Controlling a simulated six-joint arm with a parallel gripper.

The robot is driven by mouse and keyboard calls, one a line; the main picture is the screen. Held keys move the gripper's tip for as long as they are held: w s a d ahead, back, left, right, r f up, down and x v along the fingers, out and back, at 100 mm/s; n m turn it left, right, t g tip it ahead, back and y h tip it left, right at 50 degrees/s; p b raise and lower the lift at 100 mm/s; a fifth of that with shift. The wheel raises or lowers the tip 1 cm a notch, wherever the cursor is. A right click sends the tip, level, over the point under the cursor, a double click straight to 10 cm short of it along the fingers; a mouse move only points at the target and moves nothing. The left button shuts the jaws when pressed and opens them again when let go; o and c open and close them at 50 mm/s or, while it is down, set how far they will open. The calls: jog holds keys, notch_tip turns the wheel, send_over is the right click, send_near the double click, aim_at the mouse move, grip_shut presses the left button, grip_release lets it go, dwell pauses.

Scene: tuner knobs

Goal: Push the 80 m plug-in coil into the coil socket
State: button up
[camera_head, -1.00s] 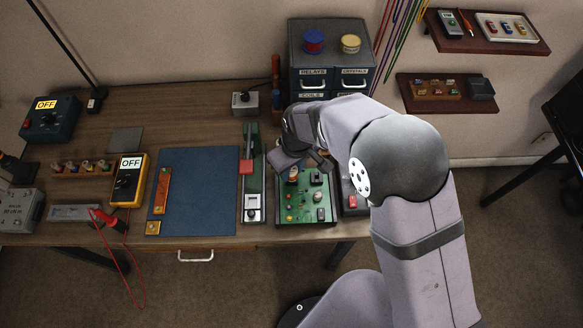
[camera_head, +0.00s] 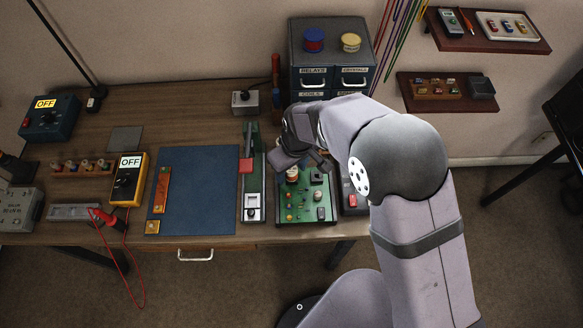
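A green circuit board (camera_head: 308,215) lies near the table's front edge, right of centre. A small coil with a pale top and reddish-brown body (camera_head: 292,174) stands at the board's back left. I cannot read a band marking on it. The coil socket is not visible; the coil and my gripper cover that area. My gripper (camera_head: 297,166) is over the back of the board, right at the coil's top. The fingertips are small and partly hidden, so I cannot tell whether they are open, shut or touching the coil.
A rack with several similar coils (camera_head: 80,165) stands at the left. A straight key-like device with a red block (camera_head: 247,167) is close to the board's left, and a dark box with a red switch (camera_head: 352,200) to its right.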

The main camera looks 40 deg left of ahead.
jog(key=shift+s+d+r+b, duration=0.15)
jog(key=shift+r+b, duration=0.25)
jog(key=shift+r, duration=0.8)
jog(key=shift+w+d+r+b, duration=0.15)
jog(key=shift+r+b, duration=0.2)
jog(key=shift+r, duration=0.9)
jog(key=shift+s+d+r+b, duration=0.15)
jog(key=shift+r+b, duration=0.25)
jog(key=shift+r, duration=0.8)
